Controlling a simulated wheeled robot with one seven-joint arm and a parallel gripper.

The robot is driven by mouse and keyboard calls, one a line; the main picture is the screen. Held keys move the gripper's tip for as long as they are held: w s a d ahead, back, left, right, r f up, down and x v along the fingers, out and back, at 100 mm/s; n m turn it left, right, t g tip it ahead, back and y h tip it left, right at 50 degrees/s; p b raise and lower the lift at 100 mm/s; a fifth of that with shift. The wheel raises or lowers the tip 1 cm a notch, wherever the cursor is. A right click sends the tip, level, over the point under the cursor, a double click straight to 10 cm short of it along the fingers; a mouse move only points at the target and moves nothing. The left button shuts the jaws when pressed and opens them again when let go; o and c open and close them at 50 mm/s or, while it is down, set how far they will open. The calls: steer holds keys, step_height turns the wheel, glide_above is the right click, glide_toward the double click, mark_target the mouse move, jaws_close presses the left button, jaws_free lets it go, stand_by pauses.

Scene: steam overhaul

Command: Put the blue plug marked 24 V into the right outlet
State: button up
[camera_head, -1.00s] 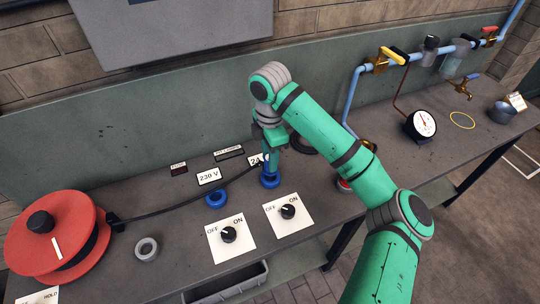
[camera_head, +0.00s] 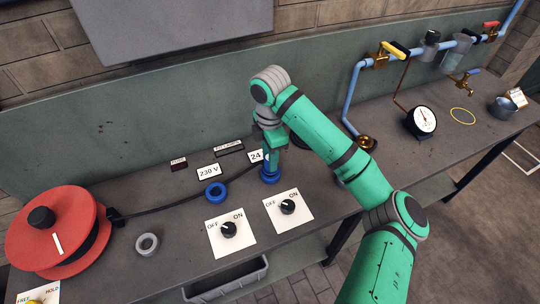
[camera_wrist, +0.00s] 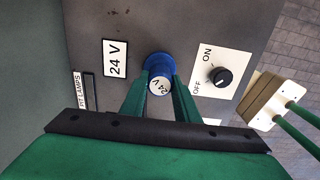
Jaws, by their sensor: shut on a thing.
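My gripper (camera_wrist: 160,82) points down at the bench and is shut on the blue plug, whose pale face marked 24 V (camera_wrist: 159,87) shows between the fingers in the wrist view. The right outlet (camera_wrist: 158,63), a blue ring beside the 24 V label (camera_wrist: 116,58), lies directly at the plug. The plug and ring overlap in that view, so I cannot tell how deep the plug sits. In the head view my gripper (camera_head: 270,160) stands over the right outlet (camera_head: 269,177). The left outlet (camera_head: 215,193), by the 230 V label (camera_head: 209,170), is empty.
Two OFF/ON switch plates (camera_head: 232,241) (camera_head: 280,217) lie in front of the outlets. A red cable reel (camera_head: 48,235) stands at left, with a black cable (camera_head: 160,209) running toward my gripper. A grey ring (camera_head: 147,244) lies nearby. A gauge (camera_head: 422,121) and pipes are at right.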

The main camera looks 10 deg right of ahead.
steer(key=shift+f, duration=0.75)
steer(key=o, duration=1.2)
steer(key=shift+r, duration=0.1)
step_height(320, 180, up, 11)
steer(key=shift+f, duration=0.15)
